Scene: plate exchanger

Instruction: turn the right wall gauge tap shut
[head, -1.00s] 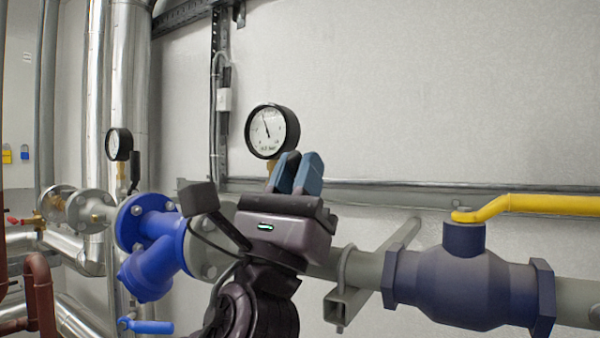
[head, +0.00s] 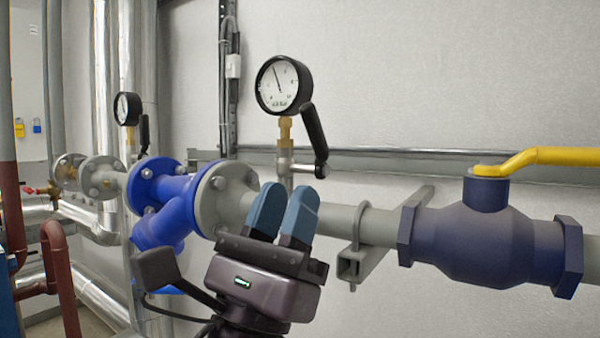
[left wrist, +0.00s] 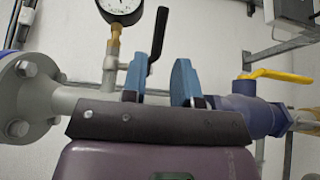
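The right wall gauge (head: 278,86) is a round white dial with a black rim, on a brass stem above the grey pipe. Its tap has a black lever (head: 314,138) that stands nearly upright beside the stem, its lower end at the small metal valve body (head: 284,166). In the left wrist view the lever (left wrist: 158,36) rises just behind and between the fingers. My left gripper (head: 290,190) is below the tap in the head view, blue fingers pointing up, apart and empty. It also shows in the left wrist view (left wrist: 160,72). My right gripper is out of view.
A second gauge (head: 127,108) with a black lever is at the left. A blue strainer (head: 165,210) and flanges stand left of my gripper. A dark blue ball valve (head: 485,235) with a yellow handle (head: 545,157) is at the right. A pipe bracket (head: 352,262) is nearby.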

